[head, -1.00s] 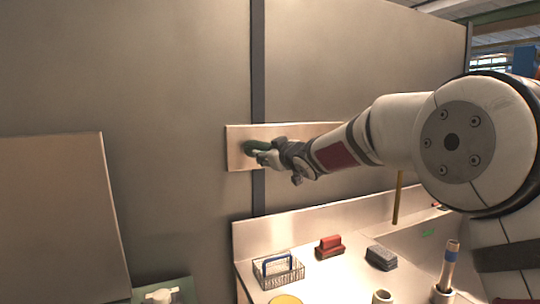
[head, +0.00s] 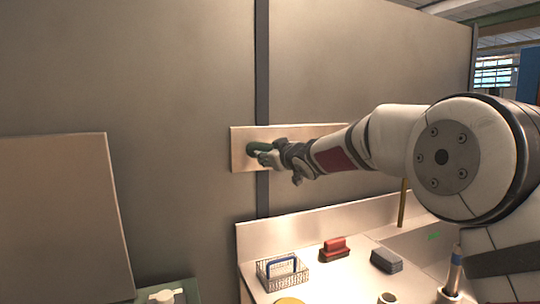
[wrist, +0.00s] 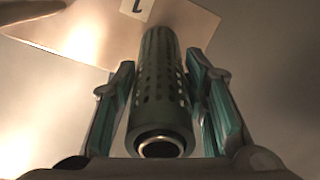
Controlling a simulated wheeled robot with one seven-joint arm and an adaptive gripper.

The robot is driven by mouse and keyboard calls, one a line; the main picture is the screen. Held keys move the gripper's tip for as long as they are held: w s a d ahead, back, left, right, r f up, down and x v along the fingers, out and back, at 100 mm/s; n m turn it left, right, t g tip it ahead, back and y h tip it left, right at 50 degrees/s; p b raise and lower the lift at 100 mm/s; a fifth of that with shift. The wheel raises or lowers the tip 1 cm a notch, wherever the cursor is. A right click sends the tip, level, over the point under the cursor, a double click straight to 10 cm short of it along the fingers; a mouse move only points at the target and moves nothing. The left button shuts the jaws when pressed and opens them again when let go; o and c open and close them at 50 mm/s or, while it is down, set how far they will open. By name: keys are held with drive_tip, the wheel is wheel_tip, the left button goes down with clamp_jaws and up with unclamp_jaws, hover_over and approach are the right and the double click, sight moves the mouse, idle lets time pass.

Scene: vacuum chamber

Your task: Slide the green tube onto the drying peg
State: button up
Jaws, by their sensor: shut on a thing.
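The green tube (wrist: 162,85) is a perforated cylinder with an open near end, seen between my fingers in the wrist view. My gripper (wrist: 165,100) is shut on it. In the head view the tube (head: 257,147) is a small dark green shape at my gripper (head: 268,156), in front of the pale wall board (head: 240,160). The tube's far end meets the board (wrist: 185,20) in the wrist view, beside a label marked 1 (wrist: 137,8). I see no peg; the tube or gripper may hide it. I cannot tell whether the tube is around it.
Below, a counter holds a wire basket (head: 284,275) with a blue handle, a red brush (head: 334,250), a grey block (head: 386,260) and a white cup (head: 388,298). A tan panel (head: 60,215) stands at left. The wall around the board is clear.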

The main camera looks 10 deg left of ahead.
drive_tip(key=shift+w+a, duration=0.1)
drive_tip(key=shift+w, duration=0.15)
drive_tip(key=o, duration=1.3)
drive_tip(key=shift+a, duration=0.1)
drive_tip(key=shift+o, duration=0.2)
drive_tip(key=v, duration=1.2)
